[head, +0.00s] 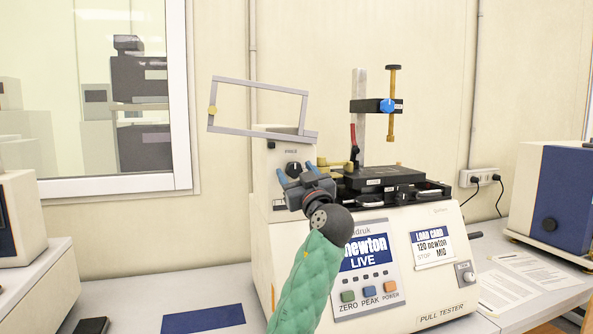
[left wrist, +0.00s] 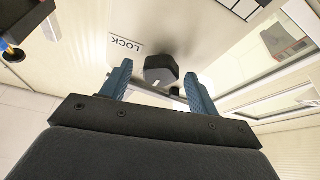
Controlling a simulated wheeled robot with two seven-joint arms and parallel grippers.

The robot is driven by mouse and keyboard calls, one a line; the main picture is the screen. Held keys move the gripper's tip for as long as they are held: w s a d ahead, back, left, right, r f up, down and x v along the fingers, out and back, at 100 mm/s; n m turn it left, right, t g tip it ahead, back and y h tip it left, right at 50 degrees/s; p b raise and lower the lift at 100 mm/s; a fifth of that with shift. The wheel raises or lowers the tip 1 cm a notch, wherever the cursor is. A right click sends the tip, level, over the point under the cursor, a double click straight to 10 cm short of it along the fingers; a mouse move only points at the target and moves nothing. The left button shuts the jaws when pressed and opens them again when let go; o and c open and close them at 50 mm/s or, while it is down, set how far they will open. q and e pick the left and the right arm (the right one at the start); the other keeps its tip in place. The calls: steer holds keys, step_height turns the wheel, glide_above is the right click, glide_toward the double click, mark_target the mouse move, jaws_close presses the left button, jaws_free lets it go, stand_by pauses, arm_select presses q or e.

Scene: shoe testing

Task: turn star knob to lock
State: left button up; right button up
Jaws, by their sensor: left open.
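A black faceted knob (head: 293,168) is on the front of the pale tower at the left of the pull tester (head: 277,240). In the left wrist view the knob (left wrist: 161,68) has a white mark, and a LOCK label (left wrist: 126,44) is beside it. My left gripper (head: 294,172) is open, with its blue fingers pointing at the tower. In the left wrist view the fingers (left wrist: 158,74) are on either side of the knob, with visible gaps; whether the tips reach its depth is unclear. A blue knob (head: 388,105) is on the tester's post clamp. My right gripper is not in view.
A grey rectangular frame (head: 255,82) stands above the tower. A red lever (head: 353,138) and a black stage (head: 385,179) are right of my gripper. My green-sleeved left arm covers part of the front panel. A blue box (head: 562,205) stands at right.

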arm_select(q)
steer(key=shift+w, duration=0.1)
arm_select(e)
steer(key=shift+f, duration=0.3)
arm_select(q)
steer(key=c, duration=1)
steer(key=shift+o, duration=0.2)
